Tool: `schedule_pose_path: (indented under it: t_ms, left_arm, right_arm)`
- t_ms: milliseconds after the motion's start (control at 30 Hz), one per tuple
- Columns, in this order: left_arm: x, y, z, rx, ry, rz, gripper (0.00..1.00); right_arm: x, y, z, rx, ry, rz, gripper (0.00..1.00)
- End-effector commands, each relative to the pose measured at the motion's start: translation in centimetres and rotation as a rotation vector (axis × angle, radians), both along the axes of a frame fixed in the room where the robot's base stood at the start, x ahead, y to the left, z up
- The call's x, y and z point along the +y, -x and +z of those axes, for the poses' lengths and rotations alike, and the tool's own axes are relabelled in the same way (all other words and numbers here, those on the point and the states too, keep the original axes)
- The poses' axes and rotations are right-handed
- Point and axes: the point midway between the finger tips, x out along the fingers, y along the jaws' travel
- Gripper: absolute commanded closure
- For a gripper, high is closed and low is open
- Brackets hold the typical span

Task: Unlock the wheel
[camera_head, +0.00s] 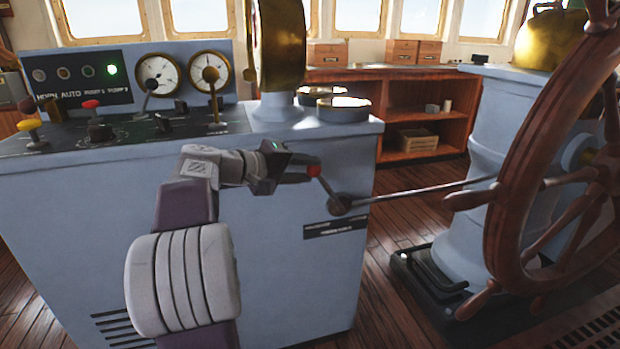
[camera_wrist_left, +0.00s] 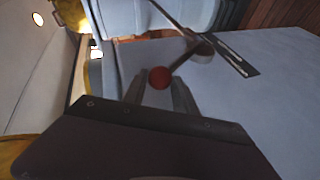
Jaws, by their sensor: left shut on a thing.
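The wooden ship's wheel (camera_head: 512,185) stands at the right on a blue pedestal. A lever with a red knob (camera_head: 314,170) sits on the side of the blue console, its dark pivot (camera_head: 341,204) lower right of the knob. A metal rod (camera_head: 425,192) runs from near the pivot towards the wheel. My left gripper (camera_head: 308,172) is shut on the red knob, which shows between the fingers in the left wrist view (camera_wrist_left: 160,77). The lever tilts up and left from its pivot. My right gripper is not in view.
The blue console (camera_head: 270,225) carries gauges, switches, small levers and a brass instrument (camera_head: 278,45). A label plate (camera_head: 336,228) is below the lever. Wooden shelves (camera_head: 425,115) stand behind. Bare plank floor shows between console and pedestal (camera_head: 465,215).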

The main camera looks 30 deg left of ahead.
Motion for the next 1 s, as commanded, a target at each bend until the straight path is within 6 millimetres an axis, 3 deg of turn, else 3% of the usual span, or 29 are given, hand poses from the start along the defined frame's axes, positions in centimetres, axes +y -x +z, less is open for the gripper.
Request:
schedule_pose_path:
  t_ms: [467, 500, 533, 867, 1000]
  left_arm:
    - [-0.1, 0.2, -0.6, 0.004, 0.008, -0.009, 1.00]
    - [-0.1, 0.2, -0.6, 0.004, 0.008, -0.009, 0.55]
    - [-0.1, 0.2, -0.5, 0.003, 0.009, -0.008, 0.47]
    - [0.1, 0.3, -0.2, -0.002, 0.006, -0.003, 0.45]
    - [0.8, 2.3, 0.9, -0.001, 0.007, 0.003, 0.45]
  right_arm:
    - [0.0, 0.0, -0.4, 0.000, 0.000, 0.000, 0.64]
    - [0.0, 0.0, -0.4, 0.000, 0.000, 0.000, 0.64]
    - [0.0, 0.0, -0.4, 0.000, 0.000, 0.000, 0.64]
    - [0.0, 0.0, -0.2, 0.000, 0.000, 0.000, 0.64]
    - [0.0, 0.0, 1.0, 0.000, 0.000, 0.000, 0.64]
